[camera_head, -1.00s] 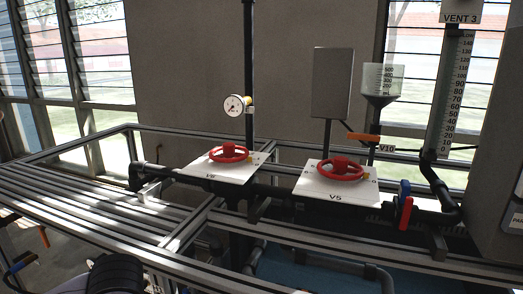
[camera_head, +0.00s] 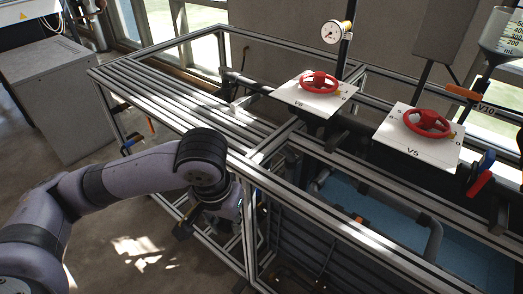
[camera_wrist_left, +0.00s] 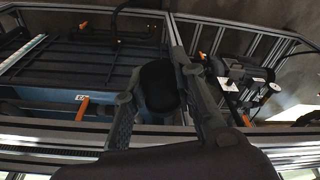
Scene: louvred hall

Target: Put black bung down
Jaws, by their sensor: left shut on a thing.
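The black bung (camera_wrist_left: 158,86) is a dark, rounded piece between the two fingers of my left gripper (camera_wrist_left: 160,100) in the left wrist view. The gripper is shut on it, above the metal frame and a blue tray. In the head view my left arm comes in from the left and its wrist bends down beside the near edge of the slatted rack (camera_head: 190,95). The fingers and the bung are hard to make out there, mostly hidden by the wrist. My right gripper is out of view.
Red handwheels on white plates, V5 (camera_head: 427,123) and another (camera_head: 319,82), stand on pipework to the right. A gauge (camera_head: 333,33) rises behind. The slatted rack top is bare. A blue tray (camera_head: 390,225) lies low inside the frame. A grey cabinet (camera_head: 60,95) stands far left.

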